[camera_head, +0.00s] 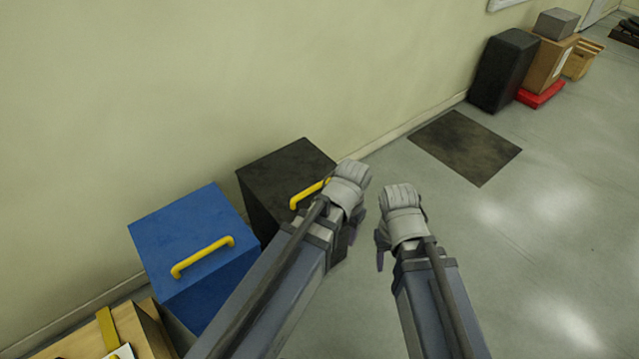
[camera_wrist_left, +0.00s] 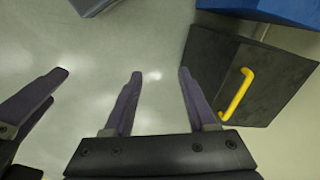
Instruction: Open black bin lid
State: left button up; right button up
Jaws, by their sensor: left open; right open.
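The black bin (camera_head: 280,172) stands against the wall with its lid closed and a yellow handle (camera_head: 308,194) on top. My left arm covers part of its right side and front. In the left wrist view the black bin (camera_wrist_left: 275,72) and its yellow handle (camera_wrist_left: 237,95) are at the right. My left gripper (camera_wrist_left: 158,75) is open and empty, its fingers beside the bin and apart from the handle. In the head view my left gripper (camera_head: 352,225) is partly hidden. My right gripper (camera_head: 381,248) is open and empty, to the right over bare floor.
A blue bin (camera_head: 195,235) with a yellow handle stands left of the black bin. A wooden box (camera_head: 155,325) is at the lower left. A dark floor mat (camera_head: 465,147), a tall black box (camera_head: 503,70) and a cardboard box (camera_head: 552,65) are farther back. Floor on the right is clear.

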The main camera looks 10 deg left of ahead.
pick_arm(q)
jog(key=w+a+f+b, duration=0.25)
jog(key=w+f, duration=0.25)
jog(key=w, duration=0.3)
jog(key=m+t+h+b, duration=0.2)
jog(key=m+t+b, duration=0.15)
jog(key=b, duration=0.65)
send_near(314, 187)
jog(key=f, duration=0.1)
jog(key=shift+t, duration=0.45)
jog(key=b+x, duration=0.3)
jog(key=x, duration=0.1)
jog(key=b+x, duration=0.3)
jog(key=x, duration=0.1)
jog(key=shift+s+d+b, duration=0.15)
jog(key=shift+s+b, duration=0.1)
jog(key=shift+b, duration=0.05)
pick_arm(e)
notch_tip(314, 187, down, 22)
jog(key=shift+w+r, duration=0.15)
jog(key=shift+r, duration=0.1)
pick_arm(q)
grip_shut()
pick_arm(e)
jog(key=shift+r, duration=0.1)
